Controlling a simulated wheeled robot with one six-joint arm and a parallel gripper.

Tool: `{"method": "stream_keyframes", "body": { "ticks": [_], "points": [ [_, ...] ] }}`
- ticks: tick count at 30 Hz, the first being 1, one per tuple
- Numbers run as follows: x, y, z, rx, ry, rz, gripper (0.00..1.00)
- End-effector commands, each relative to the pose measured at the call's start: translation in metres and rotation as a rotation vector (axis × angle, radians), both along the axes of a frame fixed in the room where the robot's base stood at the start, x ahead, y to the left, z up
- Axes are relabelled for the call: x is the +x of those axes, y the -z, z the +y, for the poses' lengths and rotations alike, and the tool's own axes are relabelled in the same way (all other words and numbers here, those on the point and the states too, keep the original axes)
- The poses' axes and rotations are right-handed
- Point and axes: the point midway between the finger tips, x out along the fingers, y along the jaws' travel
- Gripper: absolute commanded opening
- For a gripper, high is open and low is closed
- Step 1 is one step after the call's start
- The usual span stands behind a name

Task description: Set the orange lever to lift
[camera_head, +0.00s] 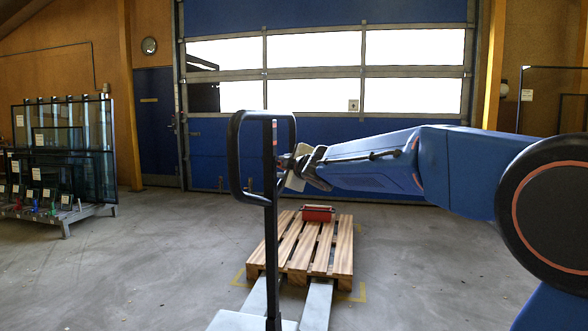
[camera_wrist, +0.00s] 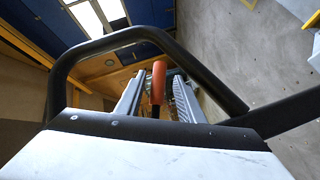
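The orange lever (camera_wrist: 157,80) shows in the wrist view, inside the black loop handle (camera_wrist: 92,50) of a pallet truck. In the head view my gripper (camera_head: 288,163) reaches in from the right to the loop. Whether a finger touches the lever cannot be told.
The truck's forks (camera_head: 316,305) run under a wooden pallet (camera_head: 343,245) bearing a red box (camera_head: 318,213). A rack of glass panes (camera_head: 65,150) stands at left. A blue door with windows (camera_head: 330,130) closes the back.

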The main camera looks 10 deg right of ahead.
Motion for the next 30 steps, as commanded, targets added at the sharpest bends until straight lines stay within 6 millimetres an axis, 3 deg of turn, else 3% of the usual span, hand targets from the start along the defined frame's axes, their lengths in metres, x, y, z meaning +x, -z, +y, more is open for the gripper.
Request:
{"method": "stream_keyframes", "body": {
  "ticks": [21,30],
  "points": [
    [-0.108,-0.018,-0.039,0.0,0.001,-0.002,0.35],
    [-0.141,-0.022,-0.051,-0.002,0.0,-0.002,0.35]
  ]
}}
